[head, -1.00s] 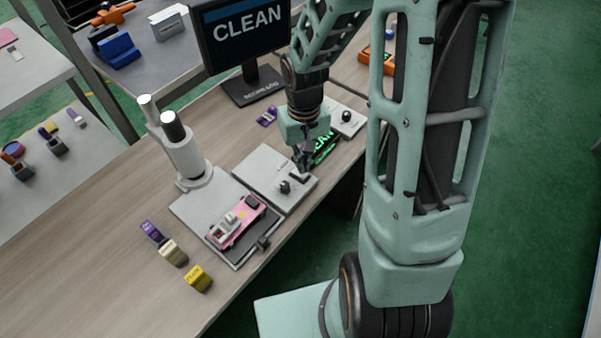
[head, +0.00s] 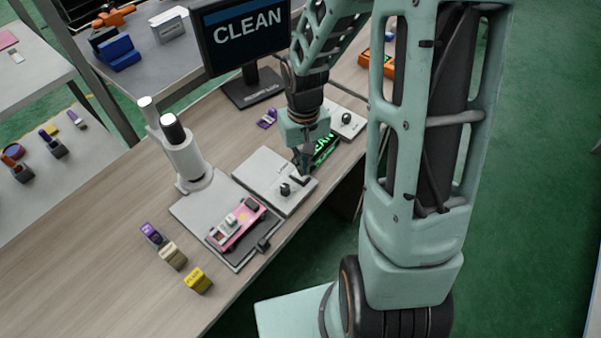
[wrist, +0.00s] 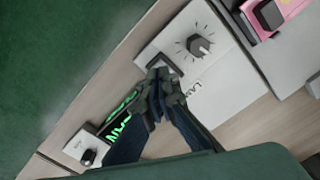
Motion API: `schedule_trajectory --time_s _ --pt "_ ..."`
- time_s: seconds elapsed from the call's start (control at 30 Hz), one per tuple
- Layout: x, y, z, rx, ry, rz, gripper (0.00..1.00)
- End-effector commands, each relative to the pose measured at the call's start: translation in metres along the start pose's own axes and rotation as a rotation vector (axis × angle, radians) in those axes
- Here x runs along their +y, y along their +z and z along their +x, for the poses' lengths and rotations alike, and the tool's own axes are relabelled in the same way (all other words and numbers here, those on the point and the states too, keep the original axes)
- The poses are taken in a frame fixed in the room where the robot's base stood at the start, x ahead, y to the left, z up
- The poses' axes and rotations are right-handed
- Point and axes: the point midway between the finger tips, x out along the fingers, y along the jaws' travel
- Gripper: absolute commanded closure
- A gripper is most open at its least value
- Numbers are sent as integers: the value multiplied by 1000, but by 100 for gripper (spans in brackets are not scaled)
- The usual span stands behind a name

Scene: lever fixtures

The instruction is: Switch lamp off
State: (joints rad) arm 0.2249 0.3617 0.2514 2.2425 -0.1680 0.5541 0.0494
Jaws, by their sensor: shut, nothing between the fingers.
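The lamp panel (head: 258,165) is a pale plate on the bench, and part of a label starting "LAM" (wrist: 198,84) shows on it in the wrist view. A dark knob (head: 285,189) stands on it, ringed by tick marks; it also shows in the wrist view (wrist: 199,46). Beside the knob is a dark-edged switch slot (wrist: 166,66). My gripper (head: 301,172) is shut and empty, its fingertips (wrist: 158,80) at the slot's near edge. The fingers partly cover the switch, so its position and any contact cannot be told.
A microscope-like stand (head: 186,155) and a pink toy car (head: 237,225) on a grey plate are left of the panel. A green-lettered sign (head: 325,147) and another knob plate (head: 346,122) lie just beyond my gripper. A CLEAN monitor (head: 245,35) stands behind.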

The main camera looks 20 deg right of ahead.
Motion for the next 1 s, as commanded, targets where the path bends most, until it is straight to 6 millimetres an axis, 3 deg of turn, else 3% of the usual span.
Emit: schedule_trajectory --time_s 1.0 --pt "0 0 12 -1 0 0 100"
